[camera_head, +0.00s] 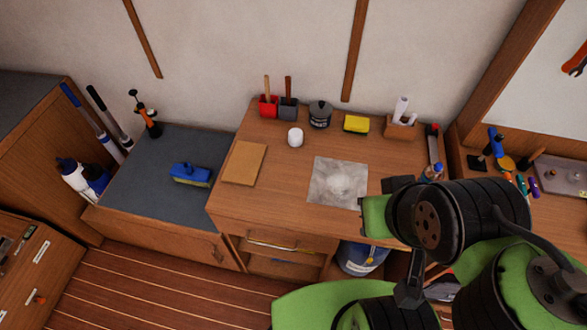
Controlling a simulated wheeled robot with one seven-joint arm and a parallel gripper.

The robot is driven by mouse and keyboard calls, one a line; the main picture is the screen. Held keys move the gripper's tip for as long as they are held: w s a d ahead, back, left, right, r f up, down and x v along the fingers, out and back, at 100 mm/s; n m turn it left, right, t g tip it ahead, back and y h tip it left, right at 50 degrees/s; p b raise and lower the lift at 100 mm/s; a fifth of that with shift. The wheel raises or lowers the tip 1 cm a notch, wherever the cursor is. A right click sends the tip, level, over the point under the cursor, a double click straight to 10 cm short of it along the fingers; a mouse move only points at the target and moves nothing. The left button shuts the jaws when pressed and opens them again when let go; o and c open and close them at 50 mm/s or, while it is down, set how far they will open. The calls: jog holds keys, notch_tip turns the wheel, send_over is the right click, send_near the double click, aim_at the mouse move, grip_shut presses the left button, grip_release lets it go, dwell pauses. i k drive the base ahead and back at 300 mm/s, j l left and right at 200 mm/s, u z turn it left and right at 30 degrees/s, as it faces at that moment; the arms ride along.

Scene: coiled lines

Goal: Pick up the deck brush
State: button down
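The deck brush is a blue block with pale bristles along its lower edge (190,174). It lies on the dark grey top of the low cabinet (150,200) at the left, and nothing covers it. My green and black arm fills the lower right of the view, far to the right of the brush. A narrow black part (410,284) below the arm's joint may belong to my gripper. Its fingers cannot be made out, and whether it is open or shut is hidden.
White bottles (76,182) and long-handled tools stand at the low cabinet's left. The wooden desk (270,195) on its right carries a brown board (244,163), a grey sheet (338,182), a white cup (295,136) and a yellow sponge (356,124). Plank floor (140,280) is clear in front.

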aim_at(186, 174)
jog(key=u, duration=1.2)
